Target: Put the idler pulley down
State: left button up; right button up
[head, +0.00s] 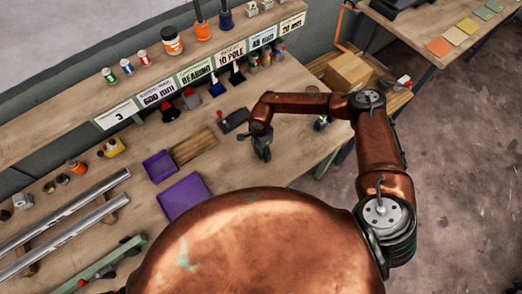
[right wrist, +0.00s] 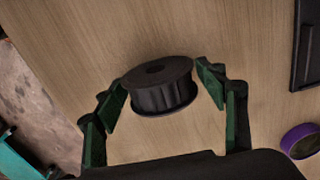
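The idler pulley (right wrist: 160,92) is a black wheel with a ribbed side and a dark centre. In the right wrist view it sits between the fingertips of my right gripper (right wrist: 163,84), its sides against or very close to both green fingers. In the head view my right gripper (head: 263,151) points down over the wooden workbench (head: 262,182), low near its surface. The pulley cannot be made out there. Whether it touches the bench is unclear. My left gripper does not show.
A dark tray (head: 234,120) lies left of my right gripper. Purple trays (head: 183,196) and a wooden tray (head: 195,145) lie further left. Bare wood surrounds the gripper.

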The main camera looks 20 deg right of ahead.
jog(key=c, duration=1.4)
jog(key=shift+w+r, duration=0.1)
jog(key=shift+c, duration=1.2)
jog(key=shift+r, duration=0.1)
